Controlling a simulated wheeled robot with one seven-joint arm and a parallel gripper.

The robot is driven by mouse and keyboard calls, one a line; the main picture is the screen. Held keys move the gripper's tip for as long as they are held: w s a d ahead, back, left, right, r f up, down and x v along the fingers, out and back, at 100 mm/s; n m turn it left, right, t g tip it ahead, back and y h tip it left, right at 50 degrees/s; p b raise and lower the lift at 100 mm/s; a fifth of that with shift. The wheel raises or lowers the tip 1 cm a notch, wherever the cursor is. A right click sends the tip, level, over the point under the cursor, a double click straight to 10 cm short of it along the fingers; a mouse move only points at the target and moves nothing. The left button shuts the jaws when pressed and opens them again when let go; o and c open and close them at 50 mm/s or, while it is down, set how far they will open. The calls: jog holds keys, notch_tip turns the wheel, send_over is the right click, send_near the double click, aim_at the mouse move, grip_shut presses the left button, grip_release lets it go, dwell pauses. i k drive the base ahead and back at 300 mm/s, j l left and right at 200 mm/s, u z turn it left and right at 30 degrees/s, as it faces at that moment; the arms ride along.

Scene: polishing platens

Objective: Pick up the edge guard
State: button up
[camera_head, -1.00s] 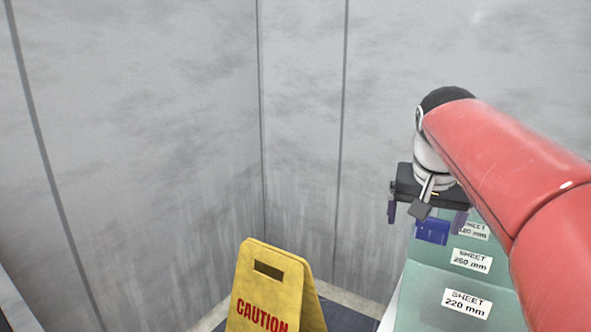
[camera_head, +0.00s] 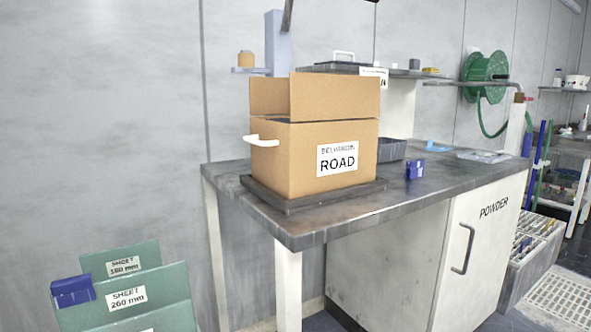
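A dark blue block-like piece (camera_head: 72,291), which could be the edge guard, sits at the left end of the green sheets at the lower left. It is at the upper edge of the sheet labelled 260 mm (camera_head: 150,298), with the 180 mm sheet (camera_head: 145,257) behind. A second, smaller blue piece (camera_head: 415,168) is on the grey bench top; I cannot tell which of the two is the edge guard. My gripper is not in view now.
An open cardboard box (camera_head: 300,150) marked ROAD stands on a dark flat base on the bench (camera_head: 345,215). A grey tray (camera_head: 391,150) is behind it. Shelf, green hose reel (camera_head: 484,75) and a crate (camera_head: 535,240) lie further right. The bench's front right is clear.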

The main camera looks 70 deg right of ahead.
aim_at(415, 169)
jog(key=z, duration=3.05)
jog(key=u, duration=2.25)
jog(key=z, duration=2.2)
jog(key=i+l+u, duration=0.1)
jog(key=i+l, duration=0.15)
jog(key=i+l+u, duration=0.1)
jog(key=l, duration=0.35)
jog(key=i+l+u, duration=0.15)
jog(key=i+l, duration=0.15)
jog(key=i+l+u, duration=0.1)
jog(key=l, duration=0.4)
jog(key=i, duration=0.05)
